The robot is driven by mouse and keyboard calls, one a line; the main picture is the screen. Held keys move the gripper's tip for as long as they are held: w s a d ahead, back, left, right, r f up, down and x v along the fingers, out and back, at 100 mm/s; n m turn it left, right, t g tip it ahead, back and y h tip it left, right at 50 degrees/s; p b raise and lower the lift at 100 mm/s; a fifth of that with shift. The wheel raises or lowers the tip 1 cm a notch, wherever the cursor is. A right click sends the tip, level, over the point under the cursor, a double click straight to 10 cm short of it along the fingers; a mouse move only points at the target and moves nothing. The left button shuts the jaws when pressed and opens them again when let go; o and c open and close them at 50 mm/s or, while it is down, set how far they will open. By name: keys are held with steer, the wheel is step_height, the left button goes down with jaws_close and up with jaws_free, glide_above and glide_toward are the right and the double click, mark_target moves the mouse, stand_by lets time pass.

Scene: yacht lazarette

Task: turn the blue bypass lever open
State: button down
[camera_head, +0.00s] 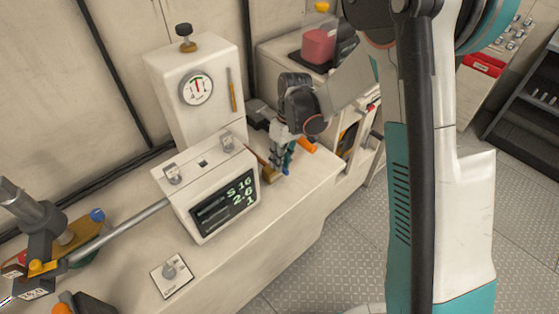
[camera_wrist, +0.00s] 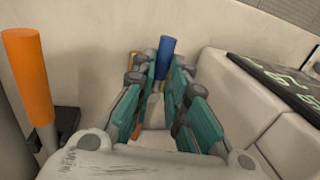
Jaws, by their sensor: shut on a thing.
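The blue bypass lever (camera_wrist: 167,50) shows in the wrist view as a blue handle standing between the far ends of my fingers. My gripper (camera_wrist: 160,82) is shut on it, with a teal-padded finger on each side. The lower part of the lever is partly hidden between the fingers. In the head view my gripper (camera_head: 281,160) points down at the counter, just right of the white display box. There the lever is mostly hidden by the fingers, and I cannot tell its exact angle.
An orange-handled lever (camera_wrist: 27,75) stands close by; its handle also shows in the head view (camera_head: 307,145). The white display box (camera_head: 208,185) stands close beside my gripper. A gauge cabinet (camera_head: 190,70) rises behind.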

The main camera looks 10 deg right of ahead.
stand_by(0.4)
steer(key=c, duration=1.6)
jaws_free()
steer(key=r, duration=0.4)
steer(key=w+d+r, duration=0.1)
steer(key=r, duration=0.2)
steer(key=d+r, duration=0.1)
steer(key=r, duration=0.3)
steer(key=shift+w+r, duration=0.2)
steer(key=shift+r, duration=0.15)
